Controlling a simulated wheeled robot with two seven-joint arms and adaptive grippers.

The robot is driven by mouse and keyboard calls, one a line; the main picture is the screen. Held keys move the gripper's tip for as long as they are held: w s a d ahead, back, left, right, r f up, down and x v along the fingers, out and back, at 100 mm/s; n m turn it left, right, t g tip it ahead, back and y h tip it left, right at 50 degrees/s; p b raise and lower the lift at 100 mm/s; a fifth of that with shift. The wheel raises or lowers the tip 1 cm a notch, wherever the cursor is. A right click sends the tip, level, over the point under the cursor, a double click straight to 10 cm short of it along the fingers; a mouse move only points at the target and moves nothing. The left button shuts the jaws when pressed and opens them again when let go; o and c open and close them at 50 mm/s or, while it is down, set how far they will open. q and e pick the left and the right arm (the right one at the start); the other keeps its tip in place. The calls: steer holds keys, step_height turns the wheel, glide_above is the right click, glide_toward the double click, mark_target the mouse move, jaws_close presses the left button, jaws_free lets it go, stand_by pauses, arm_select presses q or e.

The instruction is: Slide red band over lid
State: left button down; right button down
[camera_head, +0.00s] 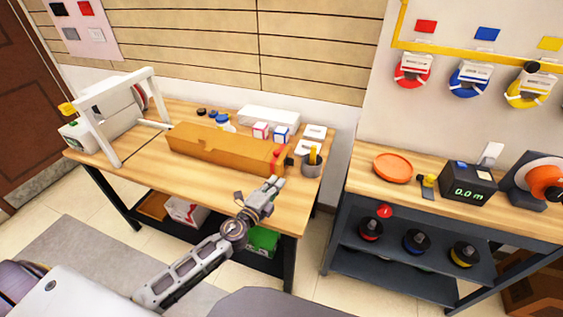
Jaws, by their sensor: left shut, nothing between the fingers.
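A long brown box (215,145) lies across the left wooden table, its long side facing me. Its top looks closed, though I cannot make out a separate lid edge. A small red piece (277,155) shows at the box's right end; I cannot tell whether it is a band or whether it goes around the box. My left gripper (276,183) is shut and empty, near the table's front edge, just in front of the box's right end. It appears apart from the box. My right gripper is not in view.
A white-framed machine (112,118) stands at the table's left end. Small boxes (281,132), a white case (268,117) and a grey cup (311,165) stand behind and right of the box. The right bench holds an orange dish (393,168) and a meter (469,182).

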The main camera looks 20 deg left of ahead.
mark_target(281, 161)
arm_select(q)
steer(key=shift+w, duration=0.1)
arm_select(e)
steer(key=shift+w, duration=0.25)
